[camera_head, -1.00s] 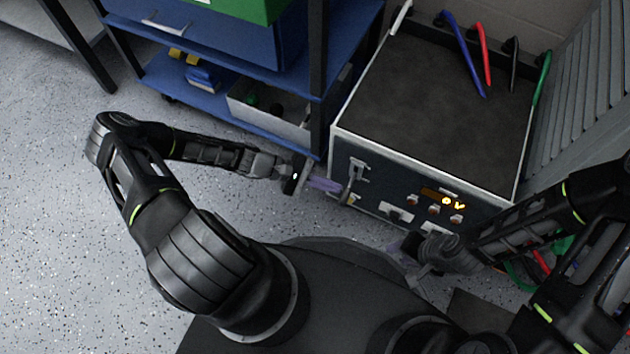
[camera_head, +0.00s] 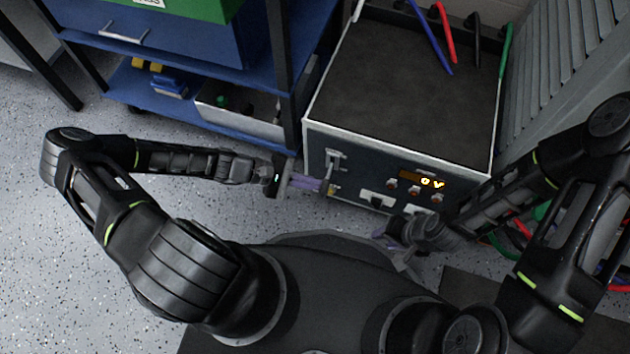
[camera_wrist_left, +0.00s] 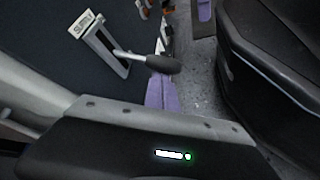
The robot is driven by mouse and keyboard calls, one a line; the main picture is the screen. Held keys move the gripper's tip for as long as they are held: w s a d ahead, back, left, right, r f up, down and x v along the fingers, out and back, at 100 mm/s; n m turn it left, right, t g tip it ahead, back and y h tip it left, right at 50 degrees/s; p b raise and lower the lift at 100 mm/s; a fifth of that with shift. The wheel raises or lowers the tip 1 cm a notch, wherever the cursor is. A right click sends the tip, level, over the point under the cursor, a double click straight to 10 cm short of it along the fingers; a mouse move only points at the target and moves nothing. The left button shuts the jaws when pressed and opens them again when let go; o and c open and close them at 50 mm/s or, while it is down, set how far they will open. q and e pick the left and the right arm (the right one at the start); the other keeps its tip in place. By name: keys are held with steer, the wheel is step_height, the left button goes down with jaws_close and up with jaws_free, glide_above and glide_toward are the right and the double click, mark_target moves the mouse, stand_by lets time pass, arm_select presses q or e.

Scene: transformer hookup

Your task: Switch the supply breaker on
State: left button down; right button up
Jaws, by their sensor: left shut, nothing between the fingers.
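The supply breaker (camera_head: 335,162) is a pale bracket with a lever on the left of the dark front panel of a large box. In the left wrist view its label reads SUPPLY (camera_wrist_left: 82,24), and its lever ends in a dark rounded grip (camera_wrist_left: 160,64) that sticks out from the panel. My left gripper (camera_head: 322,186) is shut and empty, its purple fingers at the lever's grip. In the left wrist view the fingers (camera_wrist_left: 160,92) are just below the grip; I cannot tell if they touch. My right gripper (camera_head: 388,236) is low before the panel, its jaws unclear.
The panel has a lit display (camera_head: 422,180) reading 0 V, several small orange-lit controls and white sockets. A blue shelf (camera_head: 180,110) stands left, close to my left gripper. Grey louvres (camera_head: 560,90) stand right.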

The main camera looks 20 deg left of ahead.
arm_select(q)
steer(key=shift+r+g, duration=0.15)
steer(key=shift+g, duration=0.15)
arm_select(e)
steer(key=shift+r, duration=0.35)
